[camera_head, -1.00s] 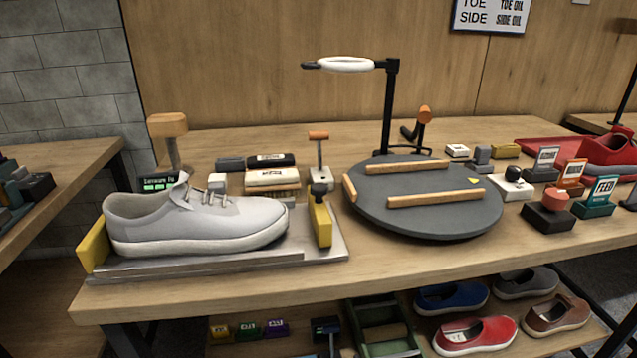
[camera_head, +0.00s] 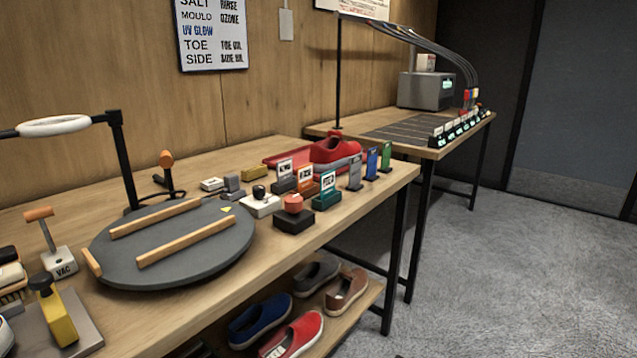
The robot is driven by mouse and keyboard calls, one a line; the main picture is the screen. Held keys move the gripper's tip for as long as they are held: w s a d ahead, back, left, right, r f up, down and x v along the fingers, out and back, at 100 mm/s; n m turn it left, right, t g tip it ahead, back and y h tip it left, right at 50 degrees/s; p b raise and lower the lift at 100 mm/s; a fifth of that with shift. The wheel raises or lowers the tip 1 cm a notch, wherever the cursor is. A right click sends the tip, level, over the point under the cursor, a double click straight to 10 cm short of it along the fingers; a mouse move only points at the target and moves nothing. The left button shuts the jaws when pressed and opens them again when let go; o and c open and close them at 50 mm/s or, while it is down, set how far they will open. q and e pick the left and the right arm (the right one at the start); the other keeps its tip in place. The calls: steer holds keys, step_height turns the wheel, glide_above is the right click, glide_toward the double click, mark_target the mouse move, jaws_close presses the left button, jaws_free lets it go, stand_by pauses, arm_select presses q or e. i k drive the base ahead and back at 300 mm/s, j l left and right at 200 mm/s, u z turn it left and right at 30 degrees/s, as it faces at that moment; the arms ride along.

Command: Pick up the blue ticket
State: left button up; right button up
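A small upright blue piece (camera_head: 371,162), which may be the blue ticket, stands near the right end of the workbench. It is between a grey upright piece (camera_head: 355,172) and a green one (camera_head: 386,156). Each seems to stand on a small base; any writing on them is too small to read. Neither of my grippers is in view.
A dark round turntable (camera_head: 175,250) with wooden bars fills the bench's middle. Small labelled blocks and a red shoe (camera_head: 335,150) on a red tray stand near the blue piece. Shoes lie on the shelf below. Another table (camera_head: 400,130) stands beyond; the grey floor (camera_head: 480,270) at right is clear.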

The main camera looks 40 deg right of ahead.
mark_target(372, 154)
steer(key=k+l+z, duration=0.15)
steer(key=l+z, duration=0.15)
steer(key=z, duration=0.15)
steer(key=k+l+z, duration=0.1)
steer(key=l+z, duration=0.6)
steer(key=z, duration=0.15)
